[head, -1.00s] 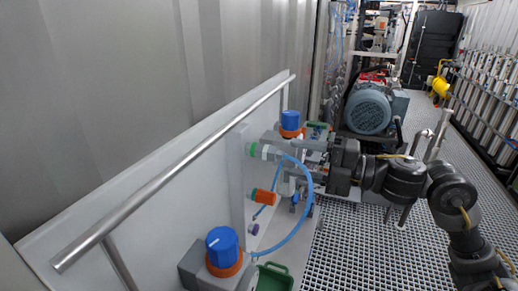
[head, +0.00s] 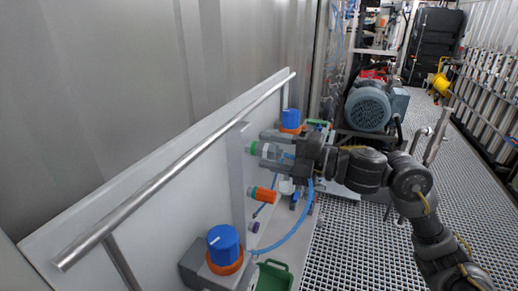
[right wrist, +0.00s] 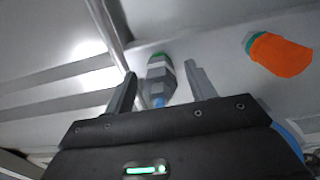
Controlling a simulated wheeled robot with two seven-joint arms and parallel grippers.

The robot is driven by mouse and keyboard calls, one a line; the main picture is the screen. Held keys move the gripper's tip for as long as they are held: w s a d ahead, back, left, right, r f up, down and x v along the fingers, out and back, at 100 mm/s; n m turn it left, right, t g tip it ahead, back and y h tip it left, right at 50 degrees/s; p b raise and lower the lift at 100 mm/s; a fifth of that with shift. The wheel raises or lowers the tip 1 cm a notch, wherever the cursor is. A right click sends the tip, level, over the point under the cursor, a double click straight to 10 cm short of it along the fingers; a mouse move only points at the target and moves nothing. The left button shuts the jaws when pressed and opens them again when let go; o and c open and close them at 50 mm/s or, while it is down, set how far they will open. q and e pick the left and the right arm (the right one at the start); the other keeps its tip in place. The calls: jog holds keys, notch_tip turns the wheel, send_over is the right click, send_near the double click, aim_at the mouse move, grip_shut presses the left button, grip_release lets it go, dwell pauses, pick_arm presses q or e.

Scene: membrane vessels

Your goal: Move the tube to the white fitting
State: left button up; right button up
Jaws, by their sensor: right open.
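The blue tube (head: 292,238) loops up from beside the lower blue knob toward my right gripper (head: 267,150), which hides part of it. A pale grey-white fitting with a green ring (head: 258,149) sticks out of the panel between the open right fingers. In the right wrist view this fitting (right wrist: 158,72) stands between the fingertips, with a gap to each finger, and a blue tube end (right wrist: 158,102) shows at its near tip. An orange fitting (head: 263,195) is below it on the panel and shows at the right in the right wrist view (right wrist: 279,54). My left gripper is out of view.
A metal rail (head: 175,165) runs along the panel top. Blue knobs on orange collars stand at the front (head: 224,246) and back (head: 290,118). A purple fitting (head: 254,227) sits low on the panel. A green container (head: 273,277) is at the bottom. Grating floor (head: 350,245) lies right.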

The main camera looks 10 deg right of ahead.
aim_at(283, 154)
dwell(0.8)
grip_shut()
jog(key=shift+s+d, duration=0.1)
jog(key=shift+d, duration=0.1)
jog(key=shift+v, duration=1.1)
jog(key=shift+v, duration=1.75)
